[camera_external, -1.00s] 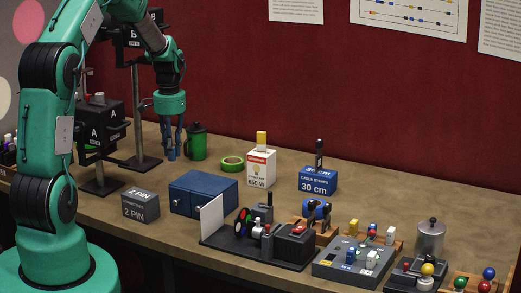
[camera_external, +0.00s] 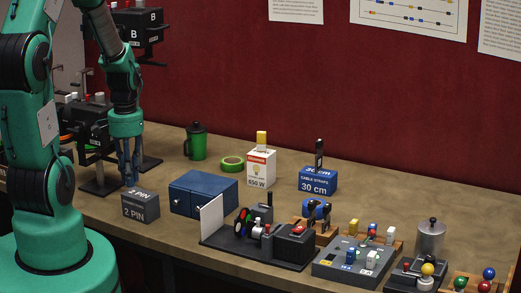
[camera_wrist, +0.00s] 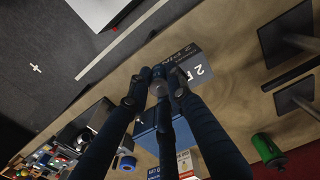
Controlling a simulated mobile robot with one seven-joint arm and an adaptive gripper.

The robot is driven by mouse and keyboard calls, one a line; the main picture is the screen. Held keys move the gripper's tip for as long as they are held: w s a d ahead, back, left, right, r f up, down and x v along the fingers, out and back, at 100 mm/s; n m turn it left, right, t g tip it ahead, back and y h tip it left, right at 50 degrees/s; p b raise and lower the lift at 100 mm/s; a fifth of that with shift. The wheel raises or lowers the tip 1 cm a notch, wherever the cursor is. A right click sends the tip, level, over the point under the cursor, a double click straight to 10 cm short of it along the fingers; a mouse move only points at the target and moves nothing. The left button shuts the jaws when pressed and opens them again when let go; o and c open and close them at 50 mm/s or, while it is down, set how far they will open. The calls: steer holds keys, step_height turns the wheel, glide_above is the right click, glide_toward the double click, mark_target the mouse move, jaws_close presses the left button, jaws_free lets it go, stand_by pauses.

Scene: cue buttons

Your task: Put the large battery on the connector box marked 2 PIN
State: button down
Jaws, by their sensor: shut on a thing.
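The connector box marked 2 PIN (camera_external: 140,212) is a dark grey block with white lettering near the table's front edge. In the wrist view, its lettered face (camera_wrist: 199,69) shows just beyond my fingertips. My gripper (camera_external: 129,183), with dark blue fingers pointing down, is just above the back left part of the box. In the wrist view, my gripper (camera_wrist: 159,88) is shut on a small dark round-ended thing (camera_wrist: 158,73), taken to be the large battery. The fingers hide most of it. I cannot tell whether it touches the box.
A blue two-door cabinet (camera_external: 203,194) stands right of the box. Black stands marked A (camera_external: 97,140) and B (camera_external: 138,30) are behind my arm. Devices crowd the right.

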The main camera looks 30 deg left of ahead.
steer(key=s+d+p, duration=0.1)
steer(key=s+d, duration=0.1)
steer(key=s, duration=0.7)
steer(key=shift+s+n, duration=0.15)
steer(key=shift+n, duration=0.15)
steer(key=shift+f, duration=0.1)
glide_above(139, 194)
steer(key=shift+f, duration=0.75)
steer(key=shift+f, duration=1.75)
steer(key=shift+f+b, duration=0.15)
steer(key=shift+b, duration=0.15)
steer(key=c, duration=1.6)
jaws_free()
